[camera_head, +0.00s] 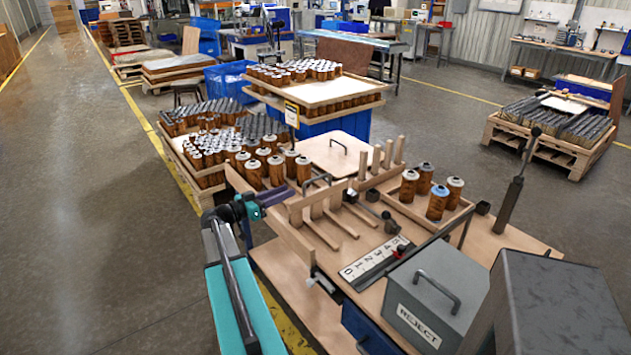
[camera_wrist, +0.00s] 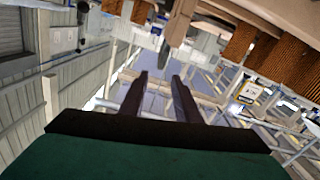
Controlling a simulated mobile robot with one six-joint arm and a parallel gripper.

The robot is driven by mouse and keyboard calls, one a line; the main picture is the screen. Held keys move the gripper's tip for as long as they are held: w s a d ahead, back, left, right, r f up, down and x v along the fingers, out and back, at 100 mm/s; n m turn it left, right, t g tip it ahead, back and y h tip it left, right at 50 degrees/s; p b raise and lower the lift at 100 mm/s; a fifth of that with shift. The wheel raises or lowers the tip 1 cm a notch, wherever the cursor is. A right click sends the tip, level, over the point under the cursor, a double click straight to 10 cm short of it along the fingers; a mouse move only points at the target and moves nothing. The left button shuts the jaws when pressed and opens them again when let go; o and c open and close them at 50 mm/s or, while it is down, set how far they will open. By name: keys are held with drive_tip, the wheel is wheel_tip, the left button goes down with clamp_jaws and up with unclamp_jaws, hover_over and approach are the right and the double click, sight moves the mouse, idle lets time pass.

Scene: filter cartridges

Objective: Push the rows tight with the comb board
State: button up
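The comb board (camera_head: 298,232) is pale wood with long flat teeth and a dark handle on top. It lies on the left part of the wooden bench in the head view. More cartridges (camera_head: 276,170) stand in rows at the bench's back left. My gripper (camera_wrist: 159,84) is open, with its two dark fingers apart and nothing seen between them.
A numbered scale (camera_head: 372,260) lies in front of the comb board. A grey REJECT box (camera_head: 437,297) stands at the bench's front right. Upright wooden posts (camera_head: 376,160) and a pale handled lid (camera_head: 330,152) are behind the comb board. Cartridge pallets (camera_head: 215,150) fill the floor behind.

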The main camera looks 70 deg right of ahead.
sight(304, 184)
drive_tip(key=p+x, duration=0.4)
drive_tip(key=x, duration=0.8)
drive_tip(key=shift+w+r, duration=0.1)
drive_tip(key=shift+x, duration=1)
clamp_jaws()
